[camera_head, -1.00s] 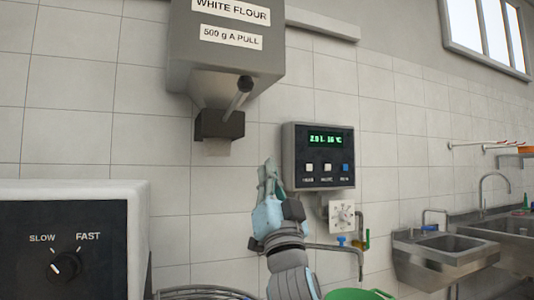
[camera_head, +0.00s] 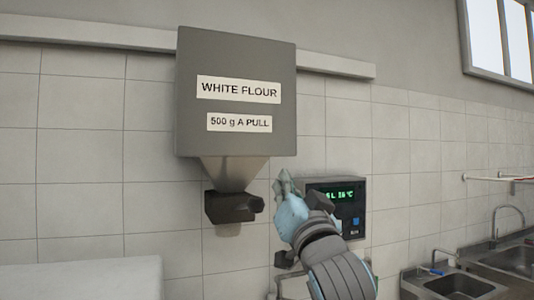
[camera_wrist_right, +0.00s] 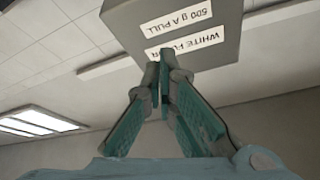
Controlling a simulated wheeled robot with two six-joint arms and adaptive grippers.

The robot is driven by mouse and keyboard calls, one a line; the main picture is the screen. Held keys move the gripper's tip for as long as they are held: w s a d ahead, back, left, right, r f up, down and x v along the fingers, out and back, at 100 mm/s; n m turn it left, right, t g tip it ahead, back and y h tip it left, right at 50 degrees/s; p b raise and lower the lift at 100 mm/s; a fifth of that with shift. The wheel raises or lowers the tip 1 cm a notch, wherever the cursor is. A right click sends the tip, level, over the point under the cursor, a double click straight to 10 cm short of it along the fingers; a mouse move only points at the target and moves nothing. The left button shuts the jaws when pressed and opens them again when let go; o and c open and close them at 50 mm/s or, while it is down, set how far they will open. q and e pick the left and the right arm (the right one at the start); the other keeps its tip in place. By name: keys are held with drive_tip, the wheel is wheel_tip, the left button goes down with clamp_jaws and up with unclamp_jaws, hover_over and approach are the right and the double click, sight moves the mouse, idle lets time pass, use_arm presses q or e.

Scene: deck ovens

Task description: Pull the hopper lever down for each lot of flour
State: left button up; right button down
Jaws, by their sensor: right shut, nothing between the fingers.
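The grey flour hopper (camera_head: 236,140), labelled WHITE FLOUR and 500 g A PULL, hangs on the tiled wall. Its funnel leads to a dark outlet block (camera_head: 226,210). My left gripper is out of view.
A control box with a green display (camera_head: 346,196) is on the wall behind my right gripper, partly hidden by it. A steel sink (camera_head: 450,287) stands at the lower right. A pale machine top (camera_head: 80,278) fills the lower left.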

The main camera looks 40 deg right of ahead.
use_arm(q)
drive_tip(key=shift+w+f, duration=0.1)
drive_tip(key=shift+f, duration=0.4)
use_arm(e)
drive_tip(key=shift+w+d+f+g, duration=0.15)
drive_tip(key=shift+w+f, duration=0.05)
drive_tip(key=shift+f, duration=0.35)
drive_tip(key=shift+w+d+f+g, duration=0.1)
drive_tip(key=shift+w+f+g, duration=0.05)
drive_tip(key=shift+f, duration=0.4)
drive_tip(key=shift+r, duration=0.1)
drive_tip(key=p+x, duration=0.4)
drive_tip(key=x, duration=0.5)
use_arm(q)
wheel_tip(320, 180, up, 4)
use_arm(e)
drive_tip(key=f, duration=0.1)
drive_tip(key=w+f, duration=0.1)
drive_tip(key=f, duration=0.1)
drive_tip(key=shift+w+a+f, duration=0.15)
drive_tip(key=shift+a+f, duration=0.05)
drive_tip(key=shift+a, duration=0.2)
drive_tip(key=shift+f, duration=0.1)
